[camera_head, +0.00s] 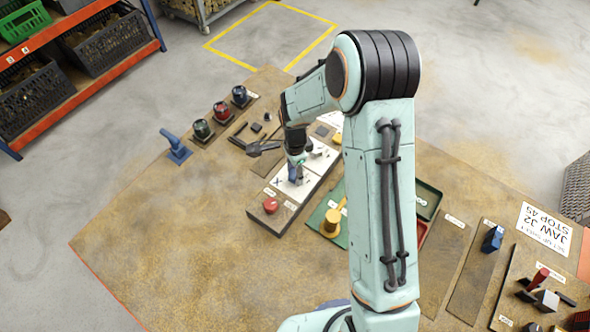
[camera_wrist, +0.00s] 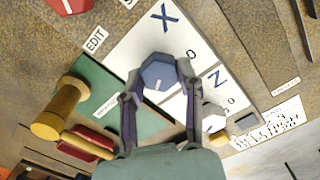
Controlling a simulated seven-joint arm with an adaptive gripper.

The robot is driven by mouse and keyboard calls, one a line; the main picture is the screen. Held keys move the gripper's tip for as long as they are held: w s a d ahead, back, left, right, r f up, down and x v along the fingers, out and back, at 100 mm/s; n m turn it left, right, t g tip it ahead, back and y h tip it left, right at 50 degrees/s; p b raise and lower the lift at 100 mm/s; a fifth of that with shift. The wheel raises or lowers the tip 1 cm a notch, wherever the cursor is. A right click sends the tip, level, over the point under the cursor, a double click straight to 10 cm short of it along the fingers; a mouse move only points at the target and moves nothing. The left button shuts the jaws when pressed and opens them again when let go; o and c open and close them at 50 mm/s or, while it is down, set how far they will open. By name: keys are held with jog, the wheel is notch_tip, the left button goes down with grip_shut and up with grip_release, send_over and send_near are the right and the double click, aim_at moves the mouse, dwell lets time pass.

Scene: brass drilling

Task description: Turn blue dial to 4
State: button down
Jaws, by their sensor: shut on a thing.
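The blue dial (camera_wrist: 157,70) is a faceted knob with a short white mark, on a white panel (camera_wrist: 133,52) lettered X and Z. The mark faces roughly toward my palm. My gripper (camera_wrist: 159,78) is closed around the dial, one finger on each side. In the head view my gripper (camera_head: 297,163) reaches down over the panel, and the dial (camera_head: 293,175) shows small below it. A 0 is readable on the panel; I cannot make out a 4.
A red knob (camera_head: 270,205) sits at the panel's near end. A white knob (camera_wrist: 213,117) is close to my right finger. A yellow-handled piece (camera_head: 332,220) stands on a green mat. Green (camera_head: 202,129), red (camera_head: 221,111) and dark blue (camera_head: 240,95) knobs stand farther left.

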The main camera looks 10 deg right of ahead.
jog(key=c, duration=0.7)
grip_release()
notch_tip(320, 180, up, 12)
